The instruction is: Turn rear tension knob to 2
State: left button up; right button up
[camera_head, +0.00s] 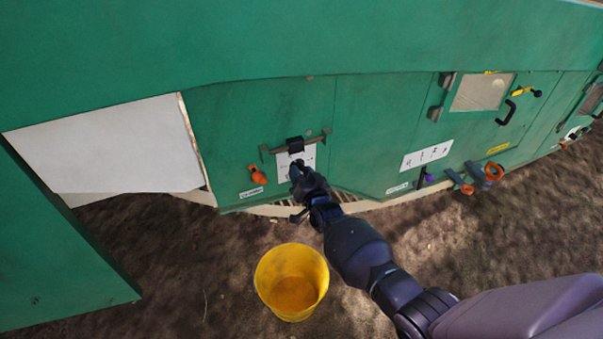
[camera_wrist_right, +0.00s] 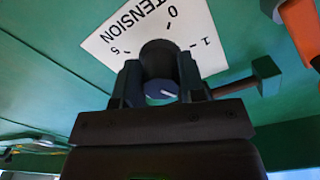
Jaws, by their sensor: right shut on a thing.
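The tension knob (camera_wrist_right: 160,60) is dark and round, with a short white line on its end face. It sits on a white plate (camera_wrist_right: 112,42) marked TENSION, where the figures 0, 1 and 5 show. The other figures are hidden, and I cannot tell the knob's setting. My right gripper (camera_wrist_right: 160,84) is shut on the knob, one finger on each side. In the head view the plate (camera_head: 283,160) is on the green machine panel, and my right gripper (camera_head: 298,170) covers the knob there. My left gripper is not in view.
An orange handle (camera_head: 257,175) sits left of the plate, and a dark bar with a black clip (camera_head: 295,144) lies above it. A yellow bucket (camera_head: 291,282) stands on the ground below. Further right are a purple knob (camera_head: 428,177) and an orange ring (camera_head: 493,171).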

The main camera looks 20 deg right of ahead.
jog(key=shift+n, duration=0.5)
jog(key=o, duration=0.9)
jog(key=shift+o, duration=0.2)
jog(key=shift+s, duration=0.1)
jog(key=s+p, duration=0.3)
jog(key=s, duration=0.7)
jog(key=shift+s+d, duration=0.2)
jog(key=shift+s, duration=0.15)
